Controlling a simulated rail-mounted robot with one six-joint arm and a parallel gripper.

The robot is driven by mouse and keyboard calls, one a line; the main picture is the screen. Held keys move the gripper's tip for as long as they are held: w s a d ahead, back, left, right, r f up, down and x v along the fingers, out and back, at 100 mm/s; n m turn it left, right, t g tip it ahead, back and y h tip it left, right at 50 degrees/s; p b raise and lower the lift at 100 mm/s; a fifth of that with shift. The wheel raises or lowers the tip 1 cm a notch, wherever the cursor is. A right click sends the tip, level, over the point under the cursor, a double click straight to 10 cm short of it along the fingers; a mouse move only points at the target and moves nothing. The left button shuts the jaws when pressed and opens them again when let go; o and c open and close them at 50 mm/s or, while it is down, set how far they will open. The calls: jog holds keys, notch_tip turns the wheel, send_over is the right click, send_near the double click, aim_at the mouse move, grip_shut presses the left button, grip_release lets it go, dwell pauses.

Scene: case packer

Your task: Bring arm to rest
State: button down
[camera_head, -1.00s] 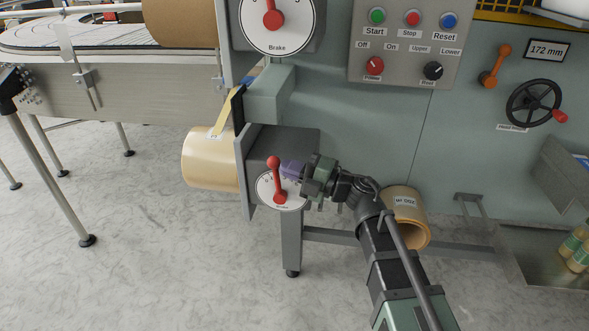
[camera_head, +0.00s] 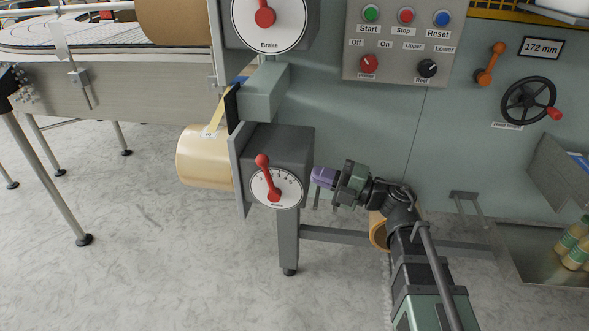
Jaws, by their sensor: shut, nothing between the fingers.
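My gripper (camera_head: 322,178) is shut and empty, with purple fingertips pointing left. It is in free air in front of the machine, just right of the lower brake box (camera_head: 293,148) and apart from it in the picture. The lower brake dial (camera_head: 284,184) shows on the box's front, with a red lever (camera_head: 265,175) leaning up and slightly left. My arm reaches in from the lower right and partly hides a tape roll behind it.
A large tape roll (camera_head: 203,157) hangs left of the brake box. The tape roll behind my arm (camera_head: 379,232) sits low by the frame. A control panel (camera_head: 395,45), orange lever (camera_head: 490,65) and handwheel (camera_head: 528,100) are on the machine's face. The floor at lower left is clear.

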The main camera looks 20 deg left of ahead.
jog(key=d, duration=0.4)
jog(key=shift+s+f, duration=0.1)
jog(key=shift+a, duration=0.1)
dwell(1.6)
